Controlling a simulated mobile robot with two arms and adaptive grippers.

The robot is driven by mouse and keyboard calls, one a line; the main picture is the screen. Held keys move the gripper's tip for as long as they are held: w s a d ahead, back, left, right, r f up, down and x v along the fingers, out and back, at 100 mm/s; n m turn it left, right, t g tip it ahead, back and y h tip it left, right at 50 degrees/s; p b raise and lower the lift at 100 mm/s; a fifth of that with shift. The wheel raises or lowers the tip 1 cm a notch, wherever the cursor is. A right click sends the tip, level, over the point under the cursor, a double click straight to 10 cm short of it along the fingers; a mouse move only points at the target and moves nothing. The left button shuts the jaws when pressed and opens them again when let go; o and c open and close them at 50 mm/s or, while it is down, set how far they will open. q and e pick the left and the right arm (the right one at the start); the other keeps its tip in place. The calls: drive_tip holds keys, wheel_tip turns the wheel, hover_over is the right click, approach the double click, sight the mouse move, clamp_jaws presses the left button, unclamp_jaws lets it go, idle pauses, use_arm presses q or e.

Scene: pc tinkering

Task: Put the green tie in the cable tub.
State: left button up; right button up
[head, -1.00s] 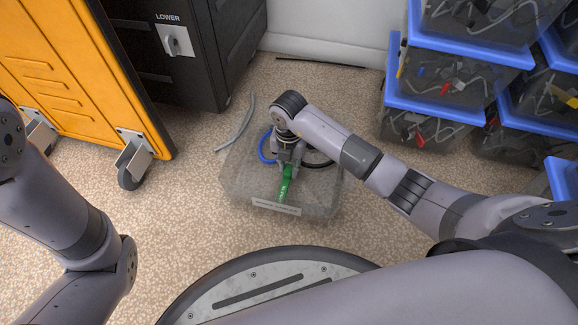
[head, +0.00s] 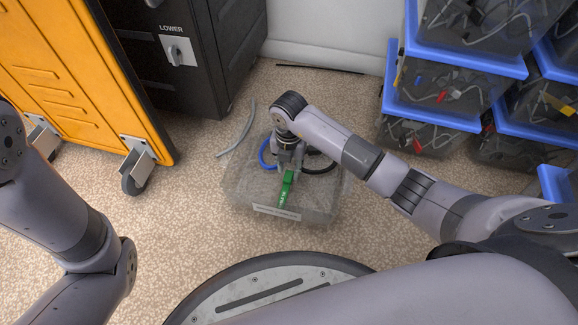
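The cable tub (head: 318,212) is a clear grey box with a label on its near wall, standing on the floor in the middle of the head view. The green tie (head: 285,189) is a bright green strip with a small mark on it, at the tub. My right gripper (head: 288,172) points down over the tub with its fingers at the tie's upper end. It appears shut on the tie, though the fingertips are small and partly hidden. My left arm is at the left edge; its gripper is out of view.
A blue cable (head: 263,152) and a black cable (head: 322,170) are at the tub. A grey cable (head: 239,136) lies on the floor to its left. Blue-lidded boxes (head: 440,115) are stacked at right. An orange cabinet (head: 75,70) on casters and a black cabinet (head: 190,85) stand at left.

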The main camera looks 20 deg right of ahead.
wheel_tip(320, 180, up, 10)
drive_tip(key=p, duration=0.6)
drive_tip(key=shift+f, duration=0.25)
